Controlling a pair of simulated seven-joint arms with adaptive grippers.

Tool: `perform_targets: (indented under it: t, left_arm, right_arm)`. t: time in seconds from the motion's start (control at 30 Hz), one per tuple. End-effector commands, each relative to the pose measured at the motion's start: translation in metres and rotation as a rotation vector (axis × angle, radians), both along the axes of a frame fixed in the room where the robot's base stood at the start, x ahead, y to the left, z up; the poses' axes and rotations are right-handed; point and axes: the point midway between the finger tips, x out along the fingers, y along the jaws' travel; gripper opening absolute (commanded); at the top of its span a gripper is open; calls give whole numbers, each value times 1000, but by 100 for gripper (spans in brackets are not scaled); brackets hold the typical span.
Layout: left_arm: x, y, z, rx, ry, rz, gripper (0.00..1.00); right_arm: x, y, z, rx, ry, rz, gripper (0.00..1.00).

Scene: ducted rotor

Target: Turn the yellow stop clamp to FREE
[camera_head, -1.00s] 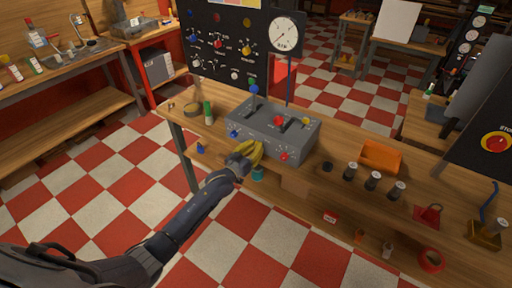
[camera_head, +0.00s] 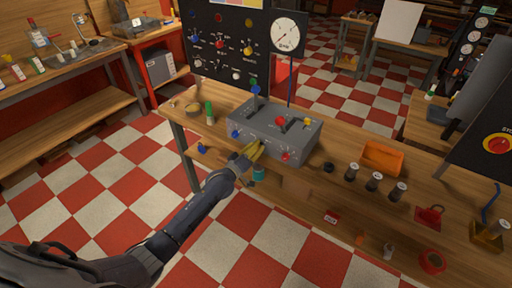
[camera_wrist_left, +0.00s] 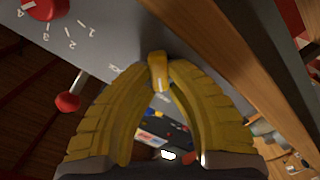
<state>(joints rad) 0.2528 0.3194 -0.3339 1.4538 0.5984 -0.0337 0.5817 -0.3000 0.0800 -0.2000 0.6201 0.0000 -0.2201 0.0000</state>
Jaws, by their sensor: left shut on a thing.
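My left gripper (camera_head: 257,147) is at the front face of the grey control box (camera_head: 272,138), low and left of the red dial (camera_head: 287,156). In the left wrist view its yellow ribbed fingers meet at their tips (camera_wrist_left: 158,68) around the small yellow stop clamp (camera_wrist_left: 158,78), so the gripper is shut on it. The clamp is hidden by the fingers in the head view. A short white label on the grey face beside the clamp is too small to read. My right gripper is in neither view.
The box top carries a blue-knobbed lever (camera_head: 254,84), a red knob (camera_head: 280,121) and a yellow knob (camera_head: 307,121). The wooden bench (camera_head: 335,199) also holds an orange bin (camera_head: 382,157) and several dark cylinders to the right. A green bottle (camera_head: 210,113) stands left of the box.

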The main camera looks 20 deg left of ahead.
Motion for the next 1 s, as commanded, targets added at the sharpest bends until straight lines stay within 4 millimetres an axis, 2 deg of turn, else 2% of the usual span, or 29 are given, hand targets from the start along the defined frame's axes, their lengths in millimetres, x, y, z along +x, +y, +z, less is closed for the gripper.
perform_targets:
  t: [0.5, 0.53, 0.6, 0.87, 1.0]
  left_arm:
    - [0, 0, 0, -16, 5, 0, 0]
    - [0, 0, 0, -16, 5, 0, 19]
    - [0, 0, 0, -16, 5, 0, 27]
    - [-1, 0, 0, -15, 4, 0, 27]
    - [-8, 2, -1, -15, 4, 0, 27]
  right_arm:
    - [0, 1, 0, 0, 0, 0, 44]
    - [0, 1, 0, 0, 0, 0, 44]
    - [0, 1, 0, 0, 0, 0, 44]
    - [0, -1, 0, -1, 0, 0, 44]
    - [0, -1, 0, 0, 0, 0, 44]
